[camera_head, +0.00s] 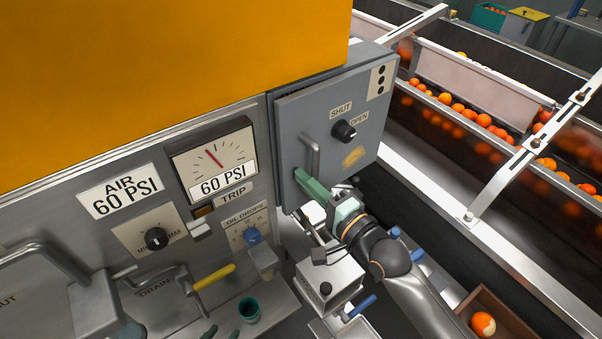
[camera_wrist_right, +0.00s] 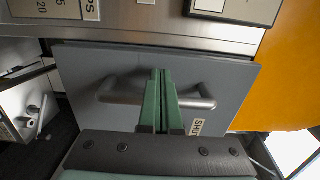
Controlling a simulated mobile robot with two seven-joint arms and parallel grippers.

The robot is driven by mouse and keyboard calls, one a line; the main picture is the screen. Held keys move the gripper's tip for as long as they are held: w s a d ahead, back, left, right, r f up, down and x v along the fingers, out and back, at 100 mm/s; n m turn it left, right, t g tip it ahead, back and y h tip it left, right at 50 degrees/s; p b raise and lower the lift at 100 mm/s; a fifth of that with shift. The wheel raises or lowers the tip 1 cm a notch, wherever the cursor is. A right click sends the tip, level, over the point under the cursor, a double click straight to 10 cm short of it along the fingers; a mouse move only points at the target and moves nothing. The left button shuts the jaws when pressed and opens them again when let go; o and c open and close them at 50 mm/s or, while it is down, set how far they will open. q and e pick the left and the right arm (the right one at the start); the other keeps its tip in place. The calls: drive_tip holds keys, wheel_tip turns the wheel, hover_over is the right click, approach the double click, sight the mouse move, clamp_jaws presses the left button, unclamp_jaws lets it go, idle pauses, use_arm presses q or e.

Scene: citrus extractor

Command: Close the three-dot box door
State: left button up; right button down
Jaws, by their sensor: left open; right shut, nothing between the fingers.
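The three-dot box door (camera_head: 301,123) is a grey panel with three black dots at its top right corner, a black knob (camera_head: 344,131) between SHUT and OPEN labels, and a bar handle (camera_head: 312,150). It lies close to its box; I cannot tell whether a gap remains. My right gripper (camera_head: 303,178) has its green fingers together at the handle's lower end. In the right wrist view the closed fingers (camera_wrist_right: 160,72) cross in front of the handle (camera_wrist_right: 195,103) and point at the door (camera_wrist_right: 228,84); contact is unclear. My left gripper (camera_head: 221,333) barely shows at the bottom edge, fingertips apart.
An orange panel (camera_head: 160,80) is above. A conveyor with oranges (camera_head: 483,120) runs along the right.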

sight(291, 167)
drive_tip(key=shift+x, duration=0.85)
drive_tip(key=shift+x, duration=0.8)
drive_tip(key=shift+s+d, duration=0.1)
drive_tip(key=shift+s, duration=0.05)
